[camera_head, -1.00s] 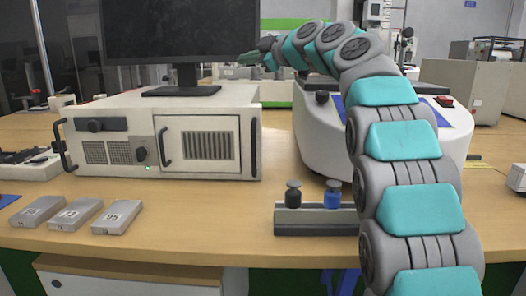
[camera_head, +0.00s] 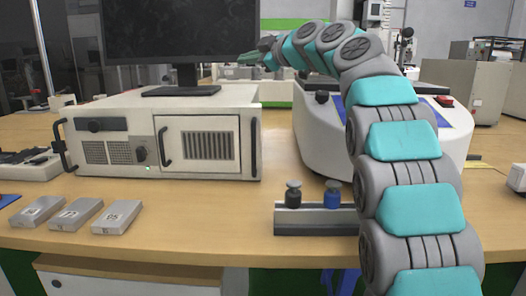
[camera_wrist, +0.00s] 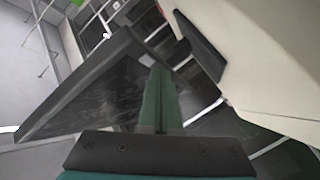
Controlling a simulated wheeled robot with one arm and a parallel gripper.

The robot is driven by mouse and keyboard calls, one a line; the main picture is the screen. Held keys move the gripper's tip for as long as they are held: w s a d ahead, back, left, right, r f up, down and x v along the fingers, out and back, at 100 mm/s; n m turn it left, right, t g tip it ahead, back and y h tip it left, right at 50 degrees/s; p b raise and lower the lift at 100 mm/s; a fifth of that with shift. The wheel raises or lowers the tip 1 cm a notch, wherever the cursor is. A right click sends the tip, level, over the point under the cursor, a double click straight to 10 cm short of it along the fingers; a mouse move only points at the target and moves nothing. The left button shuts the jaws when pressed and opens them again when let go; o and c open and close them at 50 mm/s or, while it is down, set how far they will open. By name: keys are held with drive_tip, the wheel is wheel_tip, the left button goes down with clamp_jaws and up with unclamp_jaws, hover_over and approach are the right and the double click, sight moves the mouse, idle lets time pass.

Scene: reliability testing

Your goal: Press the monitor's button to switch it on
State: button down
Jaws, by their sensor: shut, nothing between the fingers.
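The monitor (camera_head: 180,30) has a dark screen and stands on a white computer case (camera_head: 210,145). In the wrist view the monitor's dark panel (camera_wrist: 85,95) is tilted across the left, with its stand base (camera_wrist: 200,45) at the upper middle. My gripper (camera_head: 248,58) is at the monitor's lower right corner in the head view. Its green fingers (camera_wrist: 158,78) are together with nothing between them, and their tips overlap the panel's lower edge in the wrist view. I cannot tell whether they touch it. I cannot make out the monitor's button.
A white machine with a blue panel (camera_head: 330,140) stands right of the case, behind my arm. Several grey blocks (camera_head: 75,213) lie at the front left. A rack with two bottles (camera_head: 312,212) stands at the front. The table between the blocks and the rack is clear.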

drive_tip(key=shift+w, duration=0.1)
idle(0.3)
drive_tip(key=shift+w, duration=0.35)
drive_tip(key=shift+w, duration=0.1)
idle(0.5)
drive_tip(key=shift+s+b, duration=0.6)
drive_tip(key=shift+b, duration=0.15)
drive_tip(key=shift+s, duration=0.1)
drive_tip(key=s+b, duration=0.2)
drive_tip(key=shift+s+b, duration=0.4)
drive_tip(key=shift+s+a+r+b, duration=0.1)
drive_tip(key=shift+s+r+b, duration=0.1)
drive_tip(key=shift+s+b, duration=0.95)
drive_tip(key=shift+s+p, duration=0.3)
